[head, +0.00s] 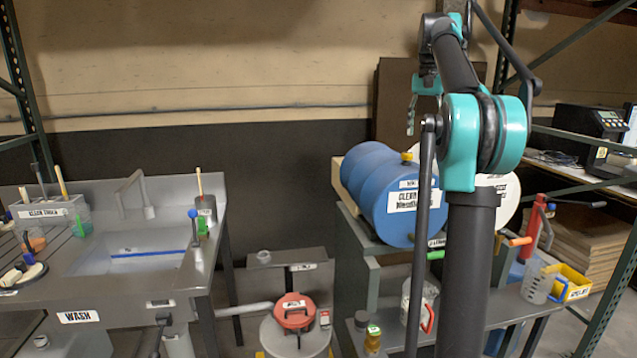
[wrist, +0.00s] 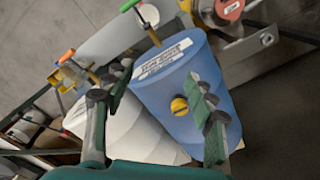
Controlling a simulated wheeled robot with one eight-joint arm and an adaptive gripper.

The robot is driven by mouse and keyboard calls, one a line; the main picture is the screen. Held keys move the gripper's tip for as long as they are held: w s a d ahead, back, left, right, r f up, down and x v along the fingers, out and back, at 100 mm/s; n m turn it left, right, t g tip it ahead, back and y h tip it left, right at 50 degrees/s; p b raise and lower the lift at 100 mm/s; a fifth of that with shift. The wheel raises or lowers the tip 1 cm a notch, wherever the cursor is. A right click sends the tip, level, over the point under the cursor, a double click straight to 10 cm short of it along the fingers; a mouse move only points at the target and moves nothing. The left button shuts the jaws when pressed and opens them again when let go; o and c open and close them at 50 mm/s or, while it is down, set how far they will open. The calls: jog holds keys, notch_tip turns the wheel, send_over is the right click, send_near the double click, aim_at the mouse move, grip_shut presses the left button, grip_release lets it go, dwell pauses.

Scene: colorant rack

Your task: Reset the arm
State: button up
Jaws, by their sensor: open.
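My arm (head: 462,130) rises at the right of the head view and bends over at the top. My gripper (head: 411,115) hangs high behind the arm, partly hidden by it, in front of the dark brown panel. In the wrist view my gripper (wrist: 152,112) has its two fingers spread wide with nothing held between them. The blue drum (wrist: 170,85) with its yellow cap shows beyond and below the fingers, and the white drum (wrist: 115,115) lies beside it. In the head view the blue drum (head: 382,190) lies on its side on a rack.
The grey wash sink (head: 130,255) stands at left with brushes and a tap. A red-lidded container (head: 293,312) sits low in the middle. A yellow bin (head: 568,283) and a clear jug (head: 538,284) stand at right. Green rack posts edge both sides. The wall above the sink is clear.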

jog(key=s+a+f+n+t, duration=0.1)
jog(key=s+a+f+n, duration=0.2)
jog(key=f, duration=0.9)
jog(key=s+a+f+n+t, duration=0.1)
jog(key=s+a+f, duration=0.2)
jog(key=s+f, duration=0.7)
jog(key=s+a+f+n+t, duration=0.1)
jog(key=s+a+f, duration=0.2)
jog(key=s+f, duration=0.6)
jog(key=s+a+f+n+t, duration=0.1)
jog(key=s+a+f, duration=0.1)
jog(key=s+f, duration=0.8)
notch_tip(320, 180, down, 4)
jog(key=shift+s+a+f+n, duration=0.25)
jog(key=shift+s+a+n, duration=0.05)
jog(key=shift+a, duration=0.1)
